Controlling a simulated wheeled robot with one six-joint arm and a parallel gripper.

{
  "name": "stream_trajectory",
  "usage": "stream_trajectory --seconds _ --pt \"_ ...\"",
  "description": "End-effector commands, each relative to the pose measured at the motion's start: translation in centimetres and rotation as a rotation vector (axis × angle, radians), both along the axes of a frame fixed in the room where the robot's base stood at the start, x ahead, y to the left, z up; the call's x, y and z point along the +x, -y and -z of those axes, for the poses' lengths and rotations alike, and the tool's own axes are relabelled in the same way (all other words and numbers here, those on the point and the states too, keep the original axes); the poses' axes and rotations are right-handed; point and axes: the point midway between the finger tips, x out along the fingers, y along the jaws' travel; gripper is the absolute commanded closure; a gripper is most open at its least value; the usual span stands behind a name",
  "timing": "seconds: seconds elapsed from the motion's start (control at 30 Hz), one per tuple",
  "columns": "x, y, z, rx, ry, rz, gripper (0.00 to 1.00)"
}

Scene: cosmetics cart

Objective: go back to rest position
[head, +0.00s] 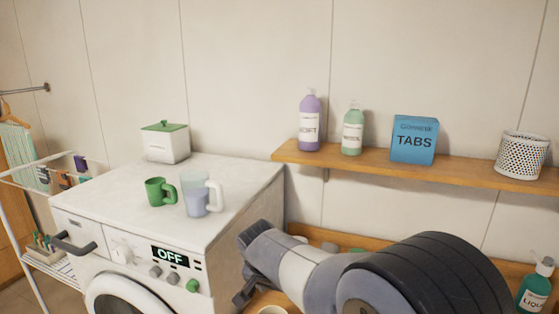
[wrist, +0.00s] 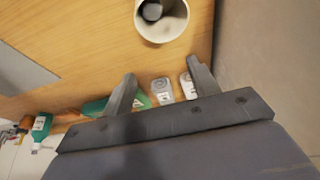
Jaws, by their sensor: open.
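My gripper (wrist: 161,70) is open, with its two dark fingers spread and nothing held between them in the wrist view. In the head view my gripper (head: 246,292) points down at the right side of the washing machine (head: 240,225), partly hidden by my own arm. In the wrist view a wooden surface (wrist: 110,55) lies past the fingers. A round white cup (wrist: 141,30) with something dark inside stands beyond the fingertips. Small grey-white items (wrist: 162,90) and a green item (wrist: 97,106) show close to the fingers, partly hidden; I cannot tell whether they touch.
A green mug (head: 155,191), a clear pitcher (head: 195,195) and a white box with green lid (head: 165,145) stand on the machine. A wall shelf (head: 460,172) holds two bottles, a blue box (head: 414,140) and a white basket (head: 521,155). A drying rack (head: 35,185) stands left.

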Motion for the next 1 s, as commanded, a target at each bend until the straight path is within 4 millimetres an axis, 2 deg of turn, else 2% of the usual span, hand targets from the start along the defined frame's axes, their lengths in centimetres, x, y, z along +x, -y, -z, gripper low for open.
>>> stream_trajectory --seconds 0.13,0.53,0.67,0.97,1.0 --pt "0.0 0.0 -0.9 0.001 0.0 0.0 0.43" --pt "0.0 0.0 -0.8 0.0 0.0 0.0 0.43" --pt "0.0 0.0 0.0 -0.001 -0.001 -0.001 0.43" --pt "0.0 0.0 4.5 -0.001 -0.002 -0.001 0.43" --pt "-0.2 -0.2 3.2 0.003 0.005 -0.002 0.43"
